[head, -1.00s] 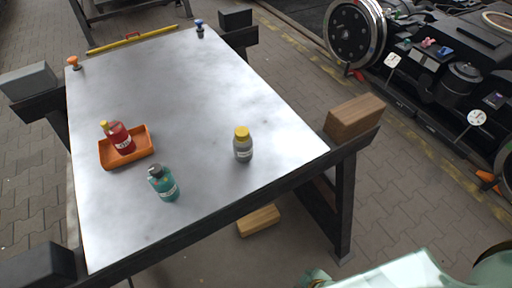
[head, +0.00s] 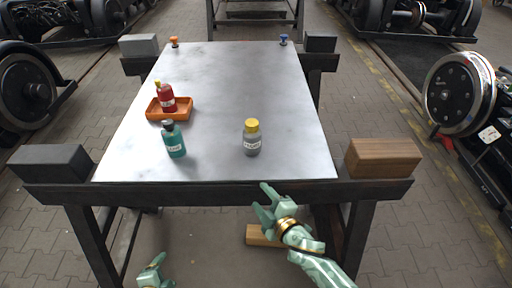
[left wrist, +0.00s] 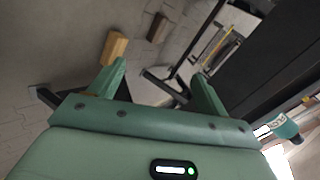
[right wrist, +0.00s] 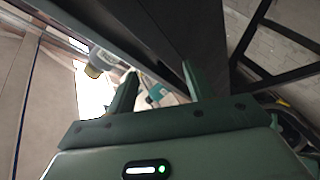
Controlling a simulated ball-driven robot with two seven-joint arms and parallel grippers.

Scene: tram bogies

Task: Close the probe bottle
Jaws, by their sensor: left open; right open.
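Three bottles stand on the grey metal table top (head: 230,90). I cannot read clearly which one is the probe bottle. A grey bottle (head: 252,141) with a yellow cap is upright near the front; it also shows in the right wrist view (right wrist: 100,60). A teal bottle (head: 174,142) with a dark cap stands to its left. A red bottle (head: 168,100) with a small yellow top sits in an orange tray (head: 177,114). My right gripper (head: 260,198) is open and empty before the front edge. My left gripper (head: 158,264) is open and empty, low at the bottom.
An orange knob (head: 174,42) and a blue knob (head: 283,40) are at the far corners. A wooden block (head: 262,236) lies below the table. The table's middle is clear.

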